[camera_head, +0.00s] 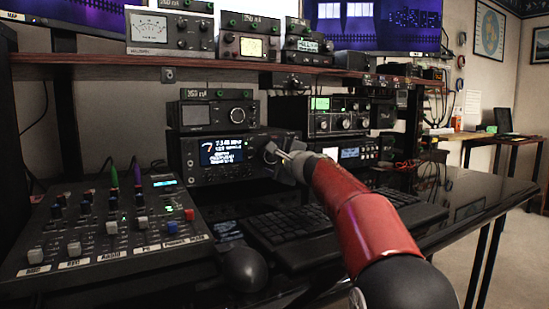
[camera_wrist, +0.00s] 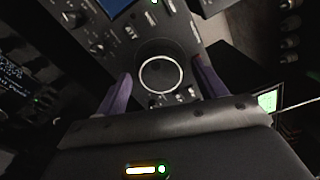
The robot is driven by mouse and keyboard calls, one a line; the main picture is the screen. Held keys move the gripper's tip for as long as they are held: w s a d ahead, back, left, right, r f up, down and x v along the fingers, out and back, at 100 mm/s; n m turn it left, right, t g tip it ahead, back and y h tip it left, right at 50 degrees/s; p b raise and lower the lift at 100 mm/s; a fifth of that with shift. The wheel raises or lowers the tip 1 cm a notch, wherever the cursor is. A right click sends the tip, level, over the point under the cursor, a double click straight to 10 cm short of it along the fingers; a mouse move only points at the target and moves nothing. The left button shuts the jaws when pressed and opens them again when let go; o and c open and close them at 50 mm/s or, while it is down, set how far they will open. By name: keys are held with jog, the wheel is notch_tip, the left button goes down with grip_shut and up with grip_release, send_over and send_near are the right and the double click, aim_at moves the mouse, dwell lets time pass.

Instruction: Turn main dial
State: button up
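The main dial (camera_wrist: 160,75) is a large round dark knob with a bright ring on the front of the black radio (camera_head: 221,155). In the head view the dial (camera_head: 269,151) is mostly covered by my gripper (camera_head: 279,155), at the right of the radio's lit screen. In the wrist view my gripper (camera_wrist: 161,72) is open, with one purple finger on each side of the dial. Gaps show between the fingers and the dial's ring. I cannot tell how far the fingertips are from the panel in depth.
Small knobs and buttons (camera_wrist: 131,32) sit close around the dial. A mixer (camera_head: 110,235) with sliders stands at the left. A keyboard (camera_head: 300,232) and a dark rounded object (camera_head: 245,268) lie in front. Another radio (camera_head: 322,117) is right of it, under a wooden shelf (camera_head: 110,61).

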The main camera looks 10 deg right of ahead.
jog(key=b+v, duration=0.1)
jog(key=v, duration=0.7)
jog(key=shift+w, duration=0.1)
dwell(1.2)
